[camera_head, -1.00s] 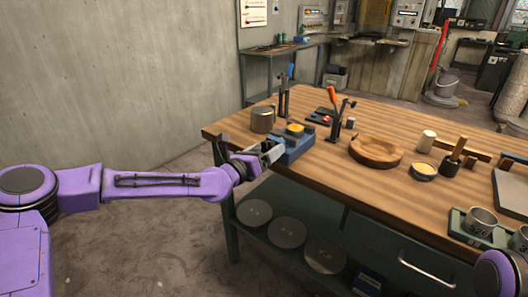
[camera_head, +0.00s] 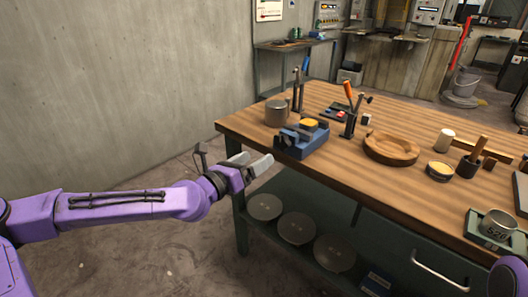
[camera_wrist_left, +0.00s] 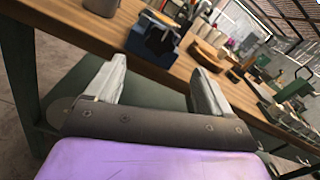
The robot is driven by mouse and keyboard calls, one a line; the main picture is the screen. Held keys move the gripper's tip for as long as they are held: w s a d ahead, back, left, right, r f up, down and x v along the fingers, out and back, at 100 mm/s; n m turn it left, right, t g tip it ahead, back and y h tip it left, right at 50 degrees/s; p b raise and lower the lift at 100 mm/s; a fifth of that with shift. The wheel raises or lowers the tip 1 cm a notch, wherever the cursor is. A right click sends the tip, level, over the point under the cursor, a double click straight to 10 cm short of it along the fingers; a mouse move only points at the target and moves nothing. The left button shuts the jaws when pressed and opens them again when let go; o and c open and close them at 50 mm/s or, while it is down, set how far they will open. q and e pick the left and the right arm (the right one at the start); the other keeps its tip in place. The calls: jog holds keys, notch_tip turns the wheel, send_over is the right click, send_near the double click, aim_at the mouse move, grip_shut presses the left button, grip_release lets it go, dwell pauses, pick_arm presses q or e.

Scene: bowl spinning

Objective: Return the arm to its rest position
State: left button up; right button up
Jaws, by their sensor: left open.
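My left gripper (camera_head: 256,165) is open, outside the front left edge of the wooden workbench (camera_head: 340,180). In the left wrist view its two fingers (camera_wrist_left: 160,85) are spread apart with nothing between them. A blue block-shaped fixture with a yellow piece on top (camera_head: 302,138) stands on the bench just beyond the gripper, apart from it. It also shows in the left wrist view (camera_wrist_left: 153,40), past the fingers. My right gripper is not in view; only a purple part of my body shows at the lower right corner.
On the bench are a metal cylinder (camera_head: 276,113), a wooden bowl (camera_head: 391,148), a small yellow-topped dish (camera_head: 440,170) and a tray with a mug (camera_head: 497,226). Round discs (camera_head: 295,228) lie on the lower shelf. Floor left of the bench is clear.

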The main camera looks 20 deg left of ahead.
pick_arm(q)
jog(key=s+d+f+m+g+y, duration=0.2)
jog(key=s+f+m+g, duration=0.25)
jog(key=f+m, duration=0.55)
jog(key=s+d+f+m+g+y, duration=0.25)
jog(key=s+f+m, duration=0.4)
jog(key=f, duration=0.65)
jog(key=s+a+f+m+g+y, duration=0.1)
jog(key=s+a+f+m+g, duration=0.1)
jog(key=s, duration=0.6)
jog(key=s+a+f+m+g+y+p, duration=0.1)
jog(key=s+a+f+m+g+y, duration=0.1)
jog(key=s+a+f+m, duration=0.3)
jog(key=s+a+f+m+g+y+p, duration=0.1)
jog(key=s+a+f+m+g+y, duration=0.1)
jog(key=s+a+f+m, duration=0.2)
jog(key=s+f+m, duration=0.1)
jog(key=s+f, duration=0.2)
jog(key=s, duration=0.4)
jog(key=shift+g, duration=0.4)
jog(key=shift+m, duration=0.25)
